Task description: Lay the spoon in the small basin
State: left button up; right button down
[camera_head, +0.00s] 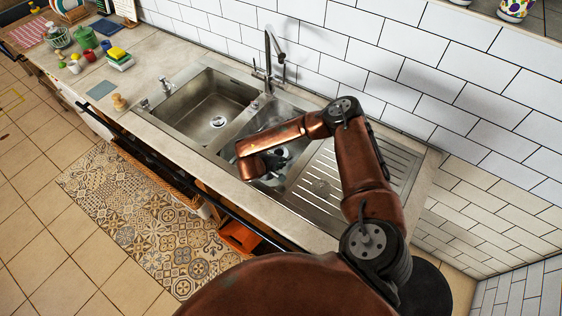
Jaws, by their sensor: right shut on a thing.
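The double steel sink is set in the counter. Its small basin (254,123) is the right one, between the large basin (210,108) and the ribbed drainboard (322,190). My right arm reaches across it from the lower right. My right gripper (277,166) points down over the small basin, its dark fingers partly hidden by my copper wrist. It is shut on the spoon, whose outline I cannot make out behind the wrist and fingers. I cannot tell how high above the basin floor it is. My left gripper is not in view.
A tall faucet (269,62) stands behind the basins against the white tiled wall (340,45). A rail (190,178) runs along the counter front. The large basin is empty.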

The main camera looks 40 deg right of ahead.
jog(key=c, duration=2)
grip_release()
jog(key=v, duration=1.2)
